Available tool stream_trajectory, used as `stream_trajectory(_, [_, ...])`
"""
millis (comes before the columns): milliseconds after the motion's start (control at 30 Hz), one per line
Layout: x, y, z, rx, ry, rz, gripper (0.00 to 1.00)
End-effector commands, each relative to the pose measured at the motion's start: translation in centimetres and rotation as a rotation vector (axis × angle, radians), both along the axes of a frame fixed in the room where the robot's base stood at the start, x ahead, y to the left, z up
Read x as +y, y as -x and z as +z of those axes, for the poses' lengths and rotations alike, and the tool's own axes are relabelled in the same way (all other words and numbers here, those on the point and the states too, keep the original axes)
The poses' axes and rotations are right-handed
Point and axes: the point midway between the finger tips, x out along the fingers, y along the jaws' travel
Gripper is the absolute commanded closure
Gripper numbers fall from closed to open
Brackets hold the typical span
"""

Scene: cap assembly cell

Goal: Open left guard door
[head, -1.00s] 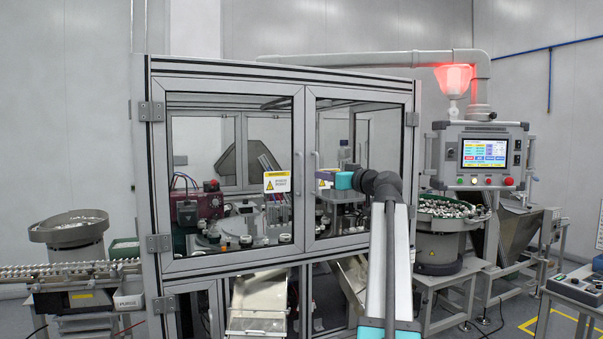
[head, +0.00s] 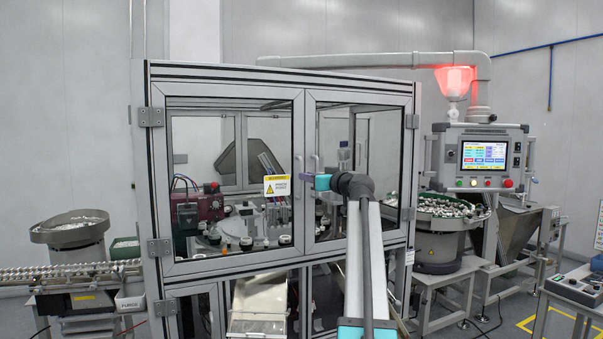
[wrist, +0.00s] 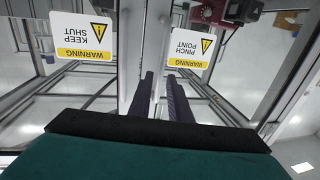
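The left guard door (head: 231,92) is a glass panel in a grey frame with a yellow warning sign (head: 277,185) beside its free edge. It is shut against the right door (head: 355,91). Its handle (head: 299,164) is a slim upright bar near the seam, its lower part beside my gripper. My gripper (head: 308,178), with a teal body and dark purple fingers, is at the handle's height, in front of the seam. In the wrist view my gripper (wrist: 159,74) has its fingers apart, with a pale upright strip between them. I cannot tell whether it touches the handle.
The right door's handle (head: 317,164) stands close beside the left one. A feeder bowl (head: 72,222) stands left of the cell, and another bowl (head: 440,209) and a control panel (head: 482,155) stand right. A metal tray (head: 258,304) is below the left door.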

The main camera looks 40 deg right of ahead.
Motion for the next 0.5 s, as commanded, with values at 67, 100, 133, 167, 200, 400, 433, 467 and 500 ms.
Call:
stream_trajectory(67, [-0.3, -1.3, 0.3, 0.001, -0.001, 0.002, 0.83])
stream_trajectory(100, [-0.4, -1.9, 0.3, 0.002, -0.001, 0.002, 0.83])
stream_trajectory(133, [-0.4, -2.3, 0.2, 0.002, -0.001, 0.002, 0.83])
stream_trajectory(167, [-0.5, -2.6, 0.2, 0.001, -0.001, 0.002, 0.83])
stream_trajectory(200, [-0.7, -3.1, 0.3, 0.001, 0.0, 0.001, 0.83])
stream_trajectory(400, [-0.9, -4.5, 0.1, 0.001, 0.001, 0.001, 0.83])
stream_trajectory(433, [-0.9, -4.6, 0.1, 0.001, 0.0, 0.001, 0.83])
stream_trajectory(467, [-0.9, -4.7, 0.1, 0.001, 0.0, 0.0, 0.83])
stream_trajectory(500, [-1.0, -4.7, 0.0, 0.001, 0.0, 0.0, 0.83])
